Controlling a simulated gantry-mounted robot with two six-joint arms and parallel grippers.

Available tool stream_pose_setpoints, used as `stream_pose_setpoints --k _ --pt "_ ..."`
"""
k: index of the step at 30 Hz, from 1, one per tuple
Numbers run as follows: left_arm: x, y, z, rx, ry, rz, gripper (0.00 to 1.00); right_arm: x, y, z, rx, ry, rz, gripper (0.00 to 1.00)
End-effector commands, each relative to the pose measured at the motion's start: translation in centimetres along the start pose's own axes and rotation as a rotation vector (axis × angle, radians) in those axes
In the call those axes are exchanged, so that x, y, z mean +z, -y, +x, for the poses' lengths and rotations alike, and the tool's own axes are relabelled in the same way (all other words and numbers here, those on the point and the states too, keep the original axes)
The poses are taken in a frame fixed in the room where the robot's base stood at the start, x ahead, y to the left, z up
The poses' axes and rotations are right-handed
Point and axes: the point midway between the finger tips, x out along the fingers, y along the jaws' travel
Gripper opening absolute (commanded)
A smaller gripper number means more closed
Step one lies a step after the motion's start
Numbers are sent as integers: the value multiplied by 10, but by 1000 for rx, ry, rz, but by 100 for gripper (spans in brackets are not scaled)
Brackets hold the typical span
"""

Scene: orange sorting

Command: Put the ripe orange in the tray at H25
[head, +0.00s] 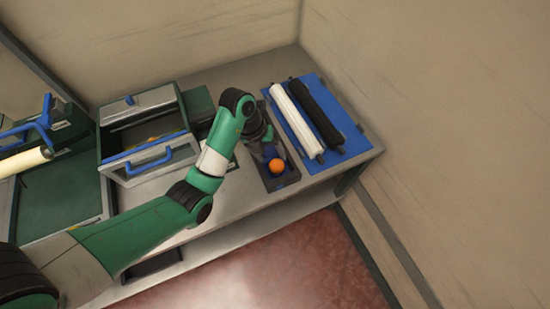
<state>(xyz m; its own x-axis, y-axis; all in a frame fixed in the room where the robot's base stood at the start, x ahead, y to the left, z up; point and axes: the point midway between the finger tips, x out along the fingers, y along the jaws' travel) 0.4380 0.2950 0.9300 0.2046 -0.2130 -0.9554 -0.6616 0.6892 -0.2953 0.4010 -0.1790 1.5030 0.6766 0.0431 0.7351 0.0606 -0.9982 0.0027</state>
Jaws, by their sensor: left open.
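The orange (277,166) sits in the front part of a dark, narrow tray (283,184) near the right end of the bench. My left gripper (268,157) is open, right at the orange's back side and over the same tray. I cannot tell whether its fingers touch the orange. My left arm comes in from the lower left and hides the back part of the tray. No H25 label is legible. My right gripper is not in view.
A blue board (346,146) with a white roller (297,120) and a black roller (318,115) lies right of the tray. Green boxes with an open drawer (150,158) stand to the left. The bench front edge lies close to the tray.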

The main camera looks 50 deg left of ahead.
Motion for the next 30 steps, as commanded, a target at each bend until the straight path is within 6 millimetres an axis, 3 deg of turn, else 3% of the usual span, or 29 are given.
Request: stream_pose_setpoints --k 1,3,9,25,28,30 --pt "0 3 -24 0 1 -2 78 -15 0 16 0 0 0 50" --pt "0 4 -38 0 0 -2 78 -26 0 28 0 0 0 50" --pt "0 2 -61 1 -1 -1 78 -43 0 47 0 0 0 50" --pt "1 2 -63 -7 4 5 78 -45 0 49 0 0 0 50" --pt "8 28 -71 -98 51 58 78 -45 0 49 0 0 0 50" --pt "16 71 -86 -244 123 139 78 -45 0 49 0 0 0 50"
